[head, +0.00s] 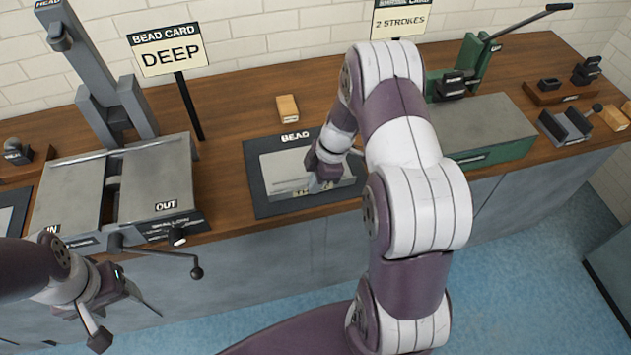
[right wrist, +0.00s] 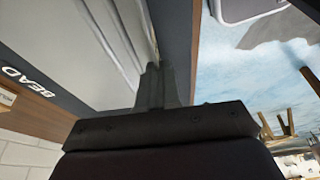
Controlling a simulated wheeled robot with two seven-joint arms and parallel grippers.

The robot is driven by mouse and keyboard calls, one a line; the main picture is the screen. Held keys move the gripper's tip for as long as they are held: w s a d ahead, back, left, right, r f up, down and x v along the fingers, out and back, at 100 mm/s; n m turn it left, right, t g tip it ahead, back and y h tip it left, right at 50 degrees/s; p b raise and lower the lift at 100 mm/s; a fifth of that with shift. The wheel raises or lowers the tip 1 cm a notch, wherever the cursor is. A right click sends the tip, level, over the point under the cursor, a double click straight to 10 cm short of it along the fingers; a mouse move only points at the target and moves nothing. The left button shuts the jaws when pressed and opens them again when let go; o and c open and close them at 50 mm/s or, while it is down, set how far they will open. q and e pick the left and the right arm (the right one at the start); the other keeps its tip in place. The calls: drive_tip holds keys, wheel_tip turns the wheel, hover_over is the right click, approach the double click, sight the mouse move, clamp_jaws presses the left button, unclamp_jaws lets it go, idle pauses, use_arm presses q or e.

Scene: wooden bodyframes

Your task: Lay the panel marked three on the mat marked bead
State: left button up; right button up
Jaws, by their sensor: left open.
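A grey sheet panel (head: 280,168) is over the dark mat marked BEAD (head: 258,198), within its border. The panel and the mat also show in the right wrist view, the panel (right wrist: 85,45) left of the fingers. I cannot read a number on the panel; my right arm hides part of it. My right gripper (head: 318,186) is at the panel's front part. Its fingers (right wrist: 163,85) are close together at the panel's edge, shut on it. I cannot tell whether the panel fully touches the mat. My left gripper (head: 122,312) is open and empty, in front of the bench at lower left.
A grey bead machine (head: 150,180) with a crank stands left of the mat. A card reading DEEP (head: 170,55) stands behind. A small wooden block (head: 288,108) lies behind the mat. A green-and-grey machine (head: 490,125) stands at right, beyond my right arm.

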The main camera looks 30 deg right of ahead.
drive_tip(key=o, duration=0.4)
drive_tip(key=shift+r+p, duration=0.3)
drive_tip(key=shift+p, duration=0.15)
drive_tip(key=w+b+v, duration=0.1)
drive_tip(key=v, duration=1)
drive_tip(key=s+a+r+m+h, duration=0.1)
drive_tip(key=s+a+m+h, duration=0.2)
drive_tip(key=s+a+m, duration=0.8)
drive_tip(key=s+m, duration=0.2)
drive_tip(key=m, duration=0.2)
drive_tip(key=shift+s+r+t, duration=0.25)
drive_tip(key=shift+s+t, duration=0.05)
drive_tip(key=shift+s, duration=0.1)
